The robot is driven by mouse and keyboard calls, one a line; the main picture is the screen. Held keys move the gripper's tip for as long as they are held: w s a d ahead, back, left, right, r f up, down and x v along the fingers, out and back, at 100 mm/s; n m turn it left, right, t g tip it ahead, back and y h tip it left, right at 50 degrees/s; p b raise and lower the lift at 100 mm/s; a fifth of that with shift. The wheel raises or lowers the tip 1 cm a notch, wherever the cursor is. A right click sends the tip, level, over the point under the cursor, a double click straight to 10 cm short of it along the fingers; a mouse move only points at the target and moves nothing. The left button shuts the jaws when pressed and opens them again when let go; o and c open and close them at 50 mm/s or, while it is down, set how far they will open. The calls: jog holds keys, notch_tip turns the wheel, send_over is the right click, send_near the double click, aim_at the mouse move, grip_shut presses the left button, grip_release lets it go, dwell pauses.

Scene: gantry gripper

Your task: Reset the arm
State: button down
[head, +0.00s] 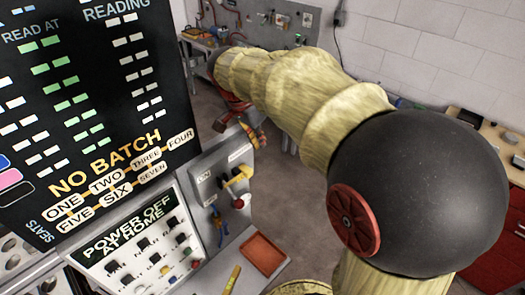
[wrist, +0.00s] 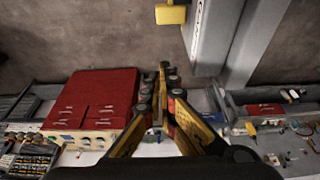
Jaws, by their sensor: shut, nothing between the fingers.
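My arm (head: 350,115), pale yellow with a big dark joint and a red cap, stretches from the lower right toward the upper middle of the head view. My gripper (head: 252,133) is at its far end, partly hidden behind the arm and small there. In the wrist view my gripper (wrist: 165,82) shows yellow and black fingers close together, with nothing held between them. It hangs in the air, apart from the furniture around it.
A panel (head: 130,245) reading "POWER OFF AT HOME" stands below a dark "NO BATCH" board (head: 95,110) at left. A switch box with a yellow handle (head: 238,176) and an orange-red tray (head: 263,254) are nearby. A red cabinet (wrist: 95,98) and a grey column (wrist: 225,40) flank the gripper.

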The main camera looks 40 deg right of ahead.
jog(key=shift+a+r, duration=0.4)
jog(key=shift+r, duration=0.1)
jog(key=shift+d, duration=0.1)
jog(key=s+a+f+n+t+y+b, duration=0.1)
jog(key=s+a+f+n+b, duration=0.3)
jog(key=f+b, duration=0.4)
jog(key=s+a+f+n+t+y+b, duration=0.1)
jog(key=s+a+f+n+t+b, duration=0.1)
jog(key=s+a+f+n+b, duration=0.3)
jog(key=s+a+f+n+t+y+b, duration=0.1)
jog(key=s+a+f+n+t+b, duration=0.1)
jog(key=s+a+f+n+b, duration=0.3)
jog(key=shift+s+a+f+n+y+b, duration=0.15)
jog(key=shift+a+f+n+y+b, duration=0.25)
jog(key=shift+a+f+n+b, duration=2.2)
jog(key=f+m, duration=0.1)
jog(key=a+f+m+b, duration=0.1)
jog(key=f, duration=0.1)
